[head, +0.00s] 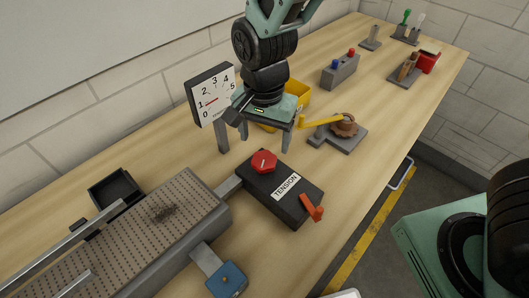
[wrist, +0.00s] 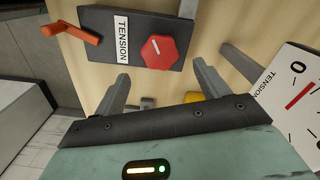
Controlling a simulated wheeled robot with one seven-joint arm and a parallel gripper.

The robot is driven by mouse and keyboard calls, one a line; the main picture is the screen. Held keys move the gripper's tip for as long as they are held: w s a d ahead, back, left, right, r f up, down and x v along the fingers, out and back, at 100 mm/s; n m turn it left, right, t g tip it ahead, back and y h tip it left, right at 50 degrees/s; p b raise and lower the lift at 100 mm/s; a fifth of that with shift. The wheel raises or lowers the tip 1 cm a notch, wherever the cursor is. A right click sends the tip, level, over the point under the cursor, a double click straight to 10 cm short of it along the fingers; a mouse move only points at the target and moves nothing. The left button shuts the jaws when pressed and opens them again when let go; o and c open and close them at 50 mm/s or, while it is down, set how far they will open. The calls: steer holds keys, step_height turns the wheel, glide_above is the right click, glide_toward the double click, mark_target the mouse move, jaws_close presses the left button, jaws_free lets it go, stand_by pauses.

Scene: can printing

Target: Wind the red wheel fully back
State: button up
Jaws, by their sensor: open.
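The red wheel (head: 264,162) is a faceted knob with a white mark on its top. It sits on a dark box labelled TENSION (head: 282,190), which has an orange lever (head: 313,207) at its other end. The wheel also shows in the wrist view (wrist: 158,51), beyond and between my fingertips. My gripper (head: 265,138) is open and empty, behind and above the wheel and apart from it; its fingers also show in the wrist view (wrist: 161,70). A white tension gauge (head: 211,95) stands behind the box, its red needle near 1.
A perforated grey bed (head: 160,225) with a dark smudge lies left of the box. A blue block (head: 227,279) is in front. A yellow bin (head: 298,92) and a yellow-handled device (head: 340,132) stand behind. The wooden bench (head: 350,190) is clear right of the box.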

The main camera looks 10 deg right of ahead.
mark_target(264, 158)
step_height(264, 158, down, 7)
steer(key=shift+r, duration=0.15)
steer(key=c, duration=1)
